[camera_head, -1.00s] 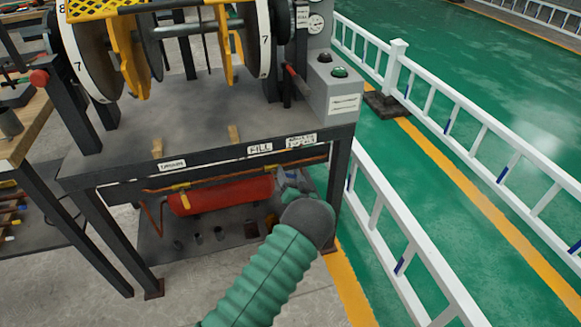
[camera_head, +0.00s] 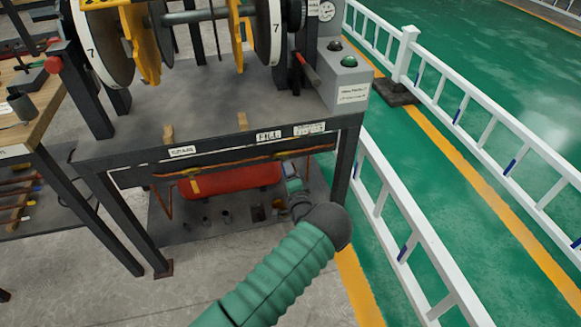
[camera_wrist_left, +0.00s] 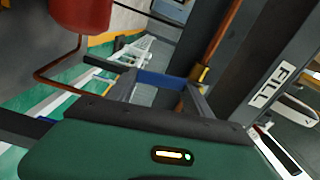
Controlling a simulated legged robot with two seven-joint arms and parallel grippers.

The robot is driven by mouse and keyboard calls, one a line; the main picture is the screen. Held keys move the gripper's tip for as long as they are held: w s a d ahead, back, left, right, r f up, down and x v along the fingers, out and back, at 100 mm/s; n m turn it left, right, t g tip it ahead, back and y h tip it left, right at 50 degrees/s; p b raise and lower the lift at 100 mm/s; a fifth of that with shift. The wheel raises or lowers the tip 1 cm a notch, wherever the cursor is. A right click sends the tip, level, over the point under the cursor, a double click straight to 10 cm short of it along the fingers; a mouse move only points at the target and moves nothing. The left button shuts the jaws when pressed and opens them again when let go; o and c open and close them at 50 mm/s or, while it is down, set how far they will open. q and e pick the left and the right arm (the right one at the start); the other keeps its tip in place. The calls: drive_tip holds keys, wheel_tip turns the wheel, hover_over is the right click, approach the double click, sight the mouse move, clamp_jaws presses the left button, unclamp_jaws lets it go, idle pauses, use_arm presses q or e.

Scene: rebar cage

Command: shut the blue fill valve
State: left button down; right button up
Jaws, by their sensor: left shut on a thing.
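The blue valve handle (camera_wrist_left: 165,80) shows in the left wrist view as a blue bar between the two grey fingers of my left gripper (camera_wrist_left: 162,88). My left gripper is shut on it. In the head view my left gripper (camera_head: 293,182) is under the front right of the bench, below the FILL label (camera_head: 268,136). The handle is too small and covered to make out there. The FILL label (camera_wrist_left: 272,88) also shows at the right of the wrist view. My right gripper is in neither view.
A copper pipe (camera_head: 240,161) runs under the bench top (camera_head: 215,125). A red tank (camera_head: 235,177) and a yellow handle (camera_head: 195,185) are left of my gripper. A bench leg (camera_head: 345,165) stands close on the right, with a white railing (camera_head: 400,200) beyond.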

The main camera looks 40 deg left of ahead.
use_arm(q)
drive_tip(key=shift+s+a+m, duration=0.15)
drive_tip(key=shift+a+m, duration=0.05)
drive_tip(key=shift+m, duration=0.6)
drive_tip(key=c, duration=0.7)
unclamp_jaws()
drive_tip(key=shift+o, duration=1.4)
drive_tip(key=shift+a+f, duration=0.1)
drive_tip(key=shift+f, duration=0.05)
drive_tip(key=shift+s, duration=0.1)
drive_tip(key=p+v, duration=0.4)
drive_tip(key=v, duration=1.2)
drive_tip(key=shift+s+d+p, duration=0.25)
drive_tip(key=shift+d+p, duration=0.05)
